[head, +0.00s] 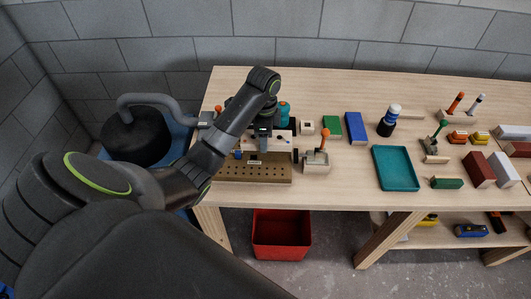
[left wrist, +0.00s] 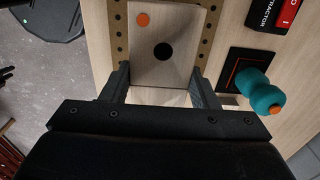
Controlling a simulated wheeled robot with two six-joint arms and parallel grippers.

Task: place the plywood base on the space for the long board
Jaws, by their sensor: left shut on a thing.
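The plywood base is a pale rectangular plate (left wrist: 181,29) with an orange disc and a black round spot, seen in the left wrist view. My left gripper (left wrist: 158,88) is shut on it, with one finger at each side edge. In the head view my left gripper (head: 264,147) is at the left part of the table, and the pale plate (head: 284,143) shows partly behind it. A brown board with rows of holes (head: 270,174) lies in front and also shows along both sides of the plate (left wrist: 207,32). I cannot tell whether plate and board touch. The space for the long board is not clearly identifiable. My right gripper is not in view.
A teal knobbed object (left wrist: 262,92) stands on a black pad right of the plate. A wooden block with an orange-topped lever (head: 317,158) stands right of the brown board. A teal tray (head: 396,168) and several blocks lie further right. A red bin (head: 281,235) is below the table.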

